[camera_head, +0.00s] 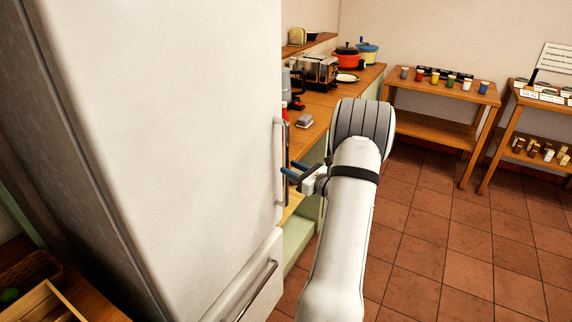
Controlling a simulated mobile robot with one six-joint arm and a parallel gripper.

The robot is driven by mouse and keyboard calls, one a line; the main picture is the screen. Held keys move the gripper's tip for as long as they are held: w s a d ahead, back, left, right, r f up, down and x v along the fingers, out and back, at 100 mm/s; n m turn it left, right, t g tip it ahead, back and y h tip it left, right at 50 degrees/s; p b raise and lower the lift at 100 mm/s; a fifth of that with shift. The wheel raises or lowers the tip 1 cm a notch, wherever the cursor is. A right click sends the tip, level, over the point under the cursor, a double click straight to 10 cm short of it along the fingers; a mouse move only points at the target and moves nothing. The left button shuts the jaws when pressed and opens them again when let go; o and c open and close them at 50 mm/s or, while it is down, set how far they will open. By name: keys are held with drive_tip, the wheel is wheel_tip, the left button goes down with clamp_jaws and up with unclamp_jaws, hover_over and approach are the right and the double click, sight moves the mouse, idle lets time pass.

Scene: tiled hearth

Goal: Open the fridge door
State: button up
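The white fridge (170,130) fills the left of the view, and its upper door looks shut. A vertical bar handle (280,145) runs along the door's right edge. My gripper (287,167) comes from the right with its two blue fingers pointing at the handle. The fingers are apart, with a gap between them. The nearer fingertip overlaps the handle in the picture; I cannot tell whether it touches. A lower drawer with its own slanted bar handle (257,290) looks shut.
A wooden counter (325,105) with a toaster (319,69) and red pot (346,56) stands behind the fridge. A side table (440,126) with several cups and another table (535,102) stand at the back right. The tiled floor (450,240) is clear at right.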

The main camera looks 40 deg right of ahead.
drive_tip(key=shift+x, duration=1.45)
drive_tip(key=shift+d, duration=0.1)
drive_tip(key=shift+c, duration=0.3)
clamp_jaws()
